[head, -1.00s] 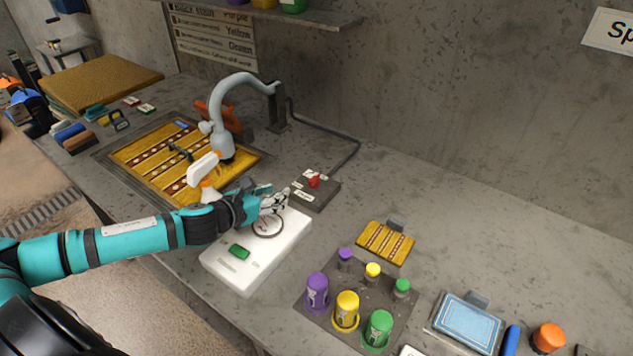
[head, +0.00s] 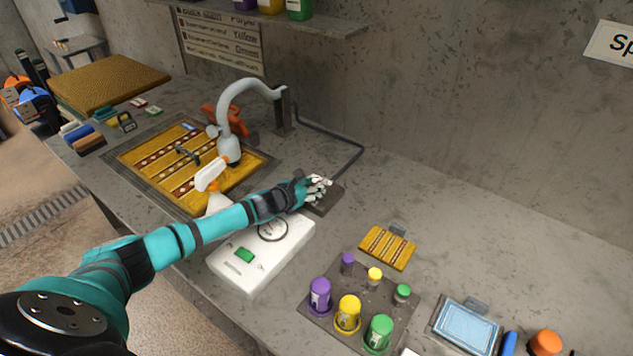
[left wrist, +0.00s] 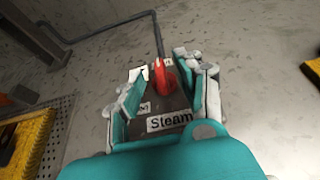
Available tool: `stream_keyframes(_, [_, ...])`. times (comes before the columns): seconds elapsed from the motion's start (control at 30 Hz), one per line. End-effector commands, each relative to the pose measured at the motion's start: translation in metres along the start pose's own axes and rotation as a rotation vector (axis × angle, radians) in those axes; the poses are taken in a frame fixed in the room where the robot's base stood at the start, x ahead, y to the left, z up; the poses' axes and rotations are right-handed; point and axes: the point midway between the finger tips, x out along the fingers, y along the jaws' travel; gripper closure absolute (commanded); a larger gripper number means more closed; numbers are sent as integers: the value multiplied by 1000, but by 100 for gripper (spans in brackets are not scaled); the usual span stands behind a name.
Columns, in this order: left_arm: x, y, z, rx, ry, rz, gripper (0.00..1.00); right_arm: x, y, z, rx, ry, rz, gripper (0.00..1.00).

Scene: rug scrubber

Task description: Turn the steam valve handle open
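The steam valve's red handle (left wrist: 163,80) stands on a dark base plate (left wrist: 178,103) with a white "Steam" label (left wrist: 170,121) in the left wrist view. My left gripper (left wrist: 163,88) is open, with one finger on each side of the handle. A gap shows between the handle and the right finger; whether the left finger touches it I cannot tell. In the head view my left gripper (head: 318,186) is over the base plate (head: 327,206) and hides the red handle. My right gripper is not in view.
My left arm reaches over a white device with a green button (head: 244,255). A spray bottle (head: 210,175) and the grey steam arm (head: 228,115) stand to the left. A grey pipe (head: 345,150) runs behind the valve. Colored bottles (head: 348,312) stand to the right.

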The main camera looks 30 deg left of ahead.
Motion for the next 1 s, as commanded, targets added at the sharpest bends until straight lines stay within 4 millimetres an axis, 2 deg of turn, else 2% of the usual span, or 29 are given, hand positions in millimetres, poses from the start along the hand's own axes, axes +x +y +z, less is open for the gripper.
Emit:
stream_keyframes(0.2, [17, 0, 0, 1, 0, 1, 63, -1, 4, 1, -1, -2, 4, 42])
stream_keyframes(0.53, [19, 0, 0, 0, 0, 0, 63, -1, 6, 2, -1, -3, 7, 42])
stream_keyframes(0.57, [19, 0, 0, 0, 0, 0, 65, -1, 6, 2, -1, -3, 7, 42])
stream_keyframes(0.83, [19, 2, 0, 1, 1, 3, 100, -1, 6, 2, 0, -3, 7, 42])
stream_keyframes(1.0, [19, 2, 0, 1, 1, 6, 100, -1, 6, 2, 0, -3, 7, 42])
